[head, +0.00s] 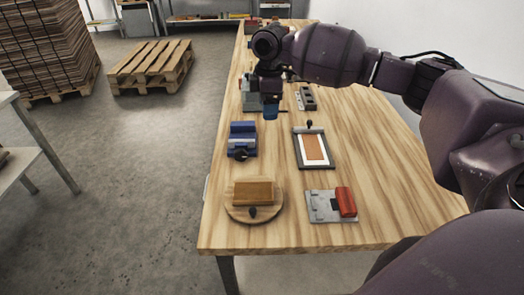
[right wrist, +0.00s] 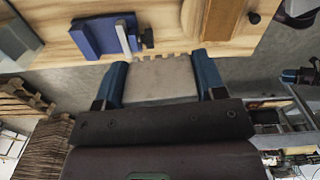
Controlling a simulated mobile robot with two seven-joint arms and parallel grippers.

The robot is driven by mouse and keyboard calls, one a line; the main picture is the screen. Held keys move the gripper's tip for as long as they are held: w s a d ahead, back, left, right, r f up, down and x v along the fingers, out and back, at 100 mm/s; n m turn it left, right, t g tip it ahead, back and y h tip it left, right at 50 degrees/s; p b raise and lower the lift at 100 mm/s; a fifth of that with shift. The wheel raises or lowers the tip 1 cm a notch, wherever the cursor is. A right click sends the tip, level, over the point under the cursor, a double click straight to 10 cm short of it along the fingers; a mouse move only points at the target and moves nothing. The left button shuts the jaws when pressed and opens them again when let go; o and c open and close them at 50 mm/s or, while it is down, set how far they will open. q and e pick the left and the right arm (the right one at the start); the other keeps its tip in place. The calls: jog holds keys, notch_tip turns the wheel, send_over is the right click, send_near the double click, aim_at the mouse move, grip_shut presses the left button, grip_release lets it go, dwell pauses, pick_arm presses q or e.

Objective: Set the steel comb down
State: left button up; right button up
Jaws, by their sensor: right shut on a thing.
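The steel comb (right wrist: 158,82) is a flat grey plate with a toothed edge. In the right wrist view it sits between the two blue fingers of my right gripper (right wrist: 160,72), which is shut on it. Its toothed edge points away from the gripper, toward the wooden table (right wrist: 165,25). In the head view my right gripper (head: 270,111) hangs over the middle of the table (head: 280,235), and I cannot make out the comb there. The gap between comb and table cannot be judged.
A blue fixture (head: 243,137), a framed panel (head: 314,148), a round wooden stand (head: 233,210) bearing a brown block (head: 254,192), and a grey plate with a red handle (head: 345,202) stand nearer. The table's right side is bare.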

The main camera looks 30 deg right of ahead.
jog(key=s+a+r+n, duration=0.3)
jog(key=s+a+n, duration=0.15)
jog(key=a, duration=0.25)
jog(key=n+p, duration=0.1)
jog(key=n, duration=0.2)
send_over(253, 191)
notch_tip(253, 191, down, 13)
jog(key=shift+r+b, duration=0.2)
jog(key=shift+b, duration=0.7)
notch_tip(253, 191, down, 6)
jog(key=shift+f+b, duration=0.1)
jog(key=shift+b, duration=0.35)
pick_arm(q)
jog(key=shift+w+d+f, duration=0.1)
jog(key=shift+w+f, duration=0.15)
jog(key=shift+w, duration=0.1)
pick_arm(e)
jog(key=shift+f, duration=0.15)
jog(key=shift+f, duration=0.1)
jog(key=o, duration=0.8)
jog(key=shift+o, duration=0.9)
pick_arm(q)
jog(key=shift+s+f, duration=0.4)
jog(key=shift+s, duration=0.1)
